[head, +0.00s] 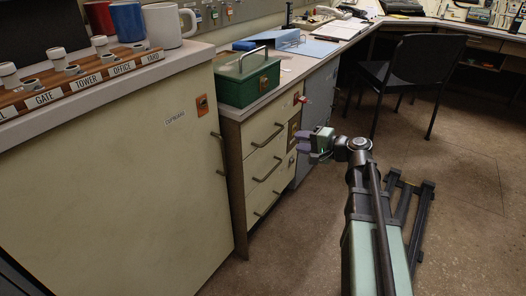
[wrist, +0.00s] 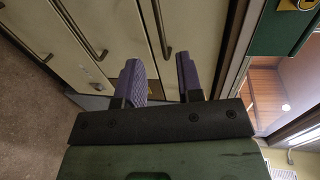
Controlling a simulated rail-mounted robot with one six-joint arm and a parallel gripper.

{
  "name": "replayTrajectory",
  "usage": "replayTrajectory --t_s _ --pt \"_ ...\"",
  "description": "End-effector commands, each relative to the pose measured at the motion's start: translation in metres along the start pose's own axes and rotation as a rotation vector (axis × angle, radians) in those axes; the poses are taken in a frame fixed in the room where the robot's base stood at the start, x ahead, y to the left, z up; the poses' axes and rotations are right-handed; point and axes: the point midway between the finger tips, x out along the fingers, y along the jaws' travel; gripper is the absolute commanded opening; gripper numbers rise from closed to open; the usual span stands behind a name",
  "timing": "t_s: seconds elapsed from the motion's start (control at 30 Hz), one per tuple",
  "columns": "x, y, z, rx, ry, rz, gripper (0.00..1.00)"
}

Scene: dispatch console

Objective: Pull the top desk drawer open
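The cream desk drawers (head: 262,165) are stacked beneath the green box, all with dark bar handles and apparently closed. The top drawer's handle (head: 267,137) is the highest one. My gripper (head: 298,142) is to the right of this handle, its purple fingers pointing at the drawer fronts. In the wrist view, the view is turned sideways. The purple fingers of my gripper (wrist: 160,72) are apart with nothing between them. The handle nearest the box, the top drawer's handle (wrist: 161,25), shows ahead between the fingers and looks untouched.
A green metal box (head: 247,78) stands on the desk above the drawers. A tall cream cupboard (head: 120,165) is to the left. A grey door with a red-tagged key (head: 306,100) is right of the drawers. A black chair (head: 412,65) stands behind. Floor before the drawers is clear.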

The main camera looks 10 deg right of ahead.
Motion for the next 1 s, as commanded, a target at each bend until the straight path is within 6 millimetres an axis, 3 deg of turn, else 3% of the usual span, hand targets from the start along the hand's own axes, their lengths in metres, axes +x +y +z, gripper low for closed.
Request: replayTrajectory --t_s 0.17,0.4,0.53,0.87,1.0 --pt "0.020 0.002 0.000 -0.002 -0.005 0.002 0.34" --pt "0.077 0.003 0.000 -0.002 -0.006 0.003 0.34" --pt "0.099 0.002 0.001 -0.002 -0.005 0.003 0.34" --pt "0.108 0.001 0.002 -0.002 -0.003 0.004 0.34" --pt "0.108 0.001 0.002 -0.002 -0.004 0.004 0.15"
